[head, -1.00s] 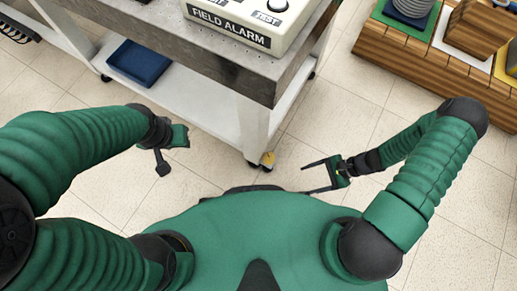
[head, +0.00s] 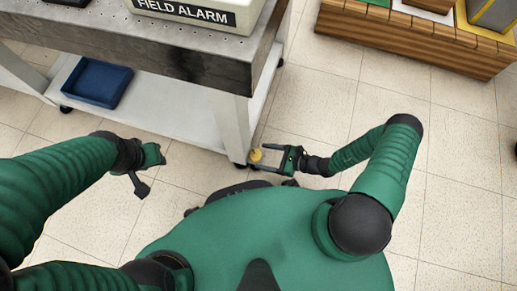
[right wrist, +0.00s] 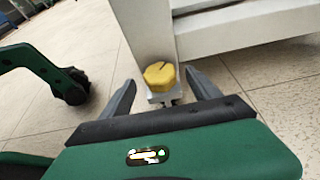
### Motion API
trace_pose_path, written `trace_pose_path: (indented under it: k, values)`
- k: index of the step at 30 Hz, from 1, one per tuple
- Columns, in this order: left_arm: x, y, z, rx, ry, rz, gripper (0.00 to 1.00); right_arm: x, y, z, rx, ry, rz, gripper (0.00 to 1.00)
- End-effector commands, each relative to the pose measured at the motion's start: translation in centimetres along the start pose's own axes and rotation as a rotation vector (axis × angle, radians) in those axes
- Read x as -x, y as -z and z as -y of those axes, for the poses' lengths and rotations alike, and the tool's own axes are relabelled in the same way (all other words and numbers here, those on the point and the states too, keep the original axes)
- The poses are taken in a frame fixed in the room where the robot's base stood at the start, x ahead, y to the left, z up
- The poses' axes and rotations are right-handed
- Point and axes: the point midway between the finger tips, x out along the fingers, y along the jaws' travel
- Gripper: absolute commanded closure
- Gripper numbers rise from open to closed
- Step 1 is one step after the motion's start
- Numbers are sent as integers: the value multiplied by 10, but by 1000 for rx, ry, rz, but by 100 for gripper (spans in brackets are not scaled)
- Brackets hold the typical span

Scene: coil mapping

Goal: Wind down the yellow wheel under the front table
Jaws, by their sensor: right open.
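The yellow wheel (head: 256,155) sits low at the foot of the table's near leg in the head view. In the right wrist view the yellow wheel (right wrist: 160,75) shows as a faceted knob with a dark line on top, on a pale bracket beside the white leg. My right gripper (head: 268,158) is open, its fingers pointing at the wheel; in the wrist view its two fingers (right wrist: 160,88) stand left and right of the wheel, just short of it or around it. Contact cannot be told. My left gripper (head: 146,180) is at the left, its jaw state unclear.
The front table (head: 170,50) has a grey top and a white lower shelf (head: 150,108) holding a blue tray (head: 97,82). A Field Alarm box (head: 195,12) stands on top. A wooden platform (head: 420,38) is at the upper right. The tiled floor between is clear.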

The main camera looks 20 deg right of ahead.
Motion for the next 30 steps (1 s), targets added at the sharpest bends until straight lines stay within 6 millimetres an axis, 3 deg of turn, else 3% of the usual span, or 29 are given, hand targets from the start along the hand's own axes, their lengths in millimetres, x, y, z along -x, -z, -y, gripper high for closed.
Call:
trace_pose_path:
  k: [1,6,14,28,30]
  values:
    - [-9,-2,0,0,0,0,64,-11,4,-1,0,-1,2,29]
    - [-15,-3,0,0,0,0,64,-29,1,0,0,0,1,29]
    - [-14,-3,0,0,0,0,64,-31,-1,0,0,0,0,29]
    - [-14,-3,0,0,0,0,64,-30,-1,0,1,1,0,87]
    - [-13,-3,0,0,0,0,64,-30,-1,0,0,2,0,91]
